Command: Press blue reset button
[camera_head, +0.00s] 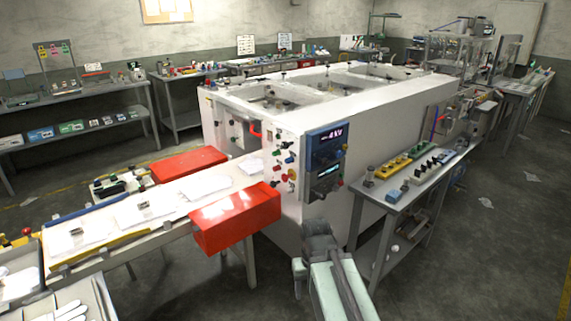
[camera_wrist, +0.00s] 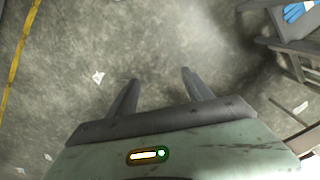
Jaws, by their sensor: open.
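A control panel (camera_head: 285,162) is on the front corner of the white machine (camera_head: 375,125), with several small coloured buttons and knobs. A small blue button (camera_head: 289,159) appears among them, but its label is too small to read. A dark blue display unit (camera_head: 326,145) is mounted to the right of the buttons. My arm rises from the bottom of the head view, below and in front of the panel. In the wrist view my gripper (camera_wrist: 160,75) has its two dark fingers apart and empty, over bare floor. The panel is outside the wrist view.
A conveyor table (camera_head: 150,236) with red boxes (camera_head: 236,217) extends left from the machine. A grey side table (camera_head: 397,208) with colored blocks stands right of the panel. The floor (camera_head: 480,255) at the right is mostly clear.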

